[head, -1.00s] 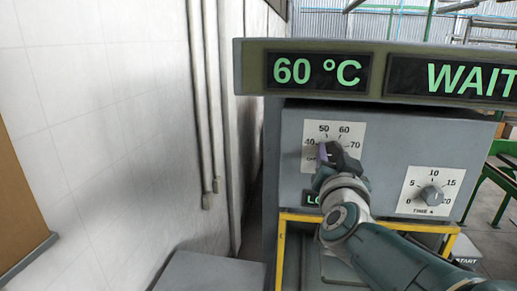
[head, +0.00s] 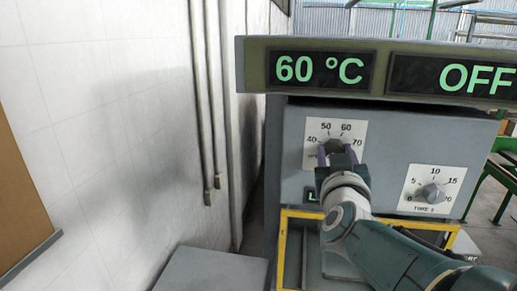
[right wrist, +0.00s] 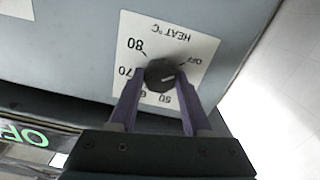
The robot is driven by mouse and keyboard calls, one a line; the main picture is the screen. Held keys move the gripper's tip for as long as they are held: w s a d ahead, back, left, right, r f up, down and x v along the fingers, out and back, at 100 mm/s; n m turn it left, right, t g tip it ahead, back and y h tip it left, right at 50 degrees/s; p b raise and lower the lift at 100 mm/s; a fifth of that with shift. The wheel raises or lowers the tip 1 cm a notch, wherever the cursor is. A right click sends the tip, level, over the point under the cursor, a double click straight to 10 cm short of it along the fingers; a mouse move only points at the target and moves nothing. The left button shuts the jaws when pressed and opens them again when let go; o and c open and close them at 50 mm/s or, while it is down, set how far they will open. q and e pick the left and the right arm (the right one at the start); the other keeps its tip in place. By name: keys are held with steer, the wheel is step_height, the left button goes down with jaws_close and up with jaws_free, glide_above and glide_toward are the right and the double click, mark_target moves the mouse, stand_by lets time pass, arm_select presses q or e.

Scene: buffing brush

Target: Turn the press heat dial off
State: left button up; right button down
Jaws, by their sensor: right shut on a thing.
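The heat dial (head: 336,146) is a dark round knob on a white scale plate (head: 348,130) on the press's grey front. It also shows in the right wrist view (right wrist: 162,73), where its white mark points to the right, toward the OFF side of the scale. My right gripper (head: 337,158) is shut on the dial, with one purple finger on each side of it. The display above reads 60 °C (head: 319,70) on the left and OFF (head: 470,77) on the right. My left gripper is not in view.
A time dial (head: 431,191) sits to the right on the same panel. A yellow frame (head: 283,245) lies below the panel. A white wall with pipes (head: 206,100) stands at left. The display box overhangs the panel.

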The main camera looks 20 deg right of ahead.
steer(key=shift+f, duration=0.1)
steer(key=shift+c, duration=1.7)
jaws_free()
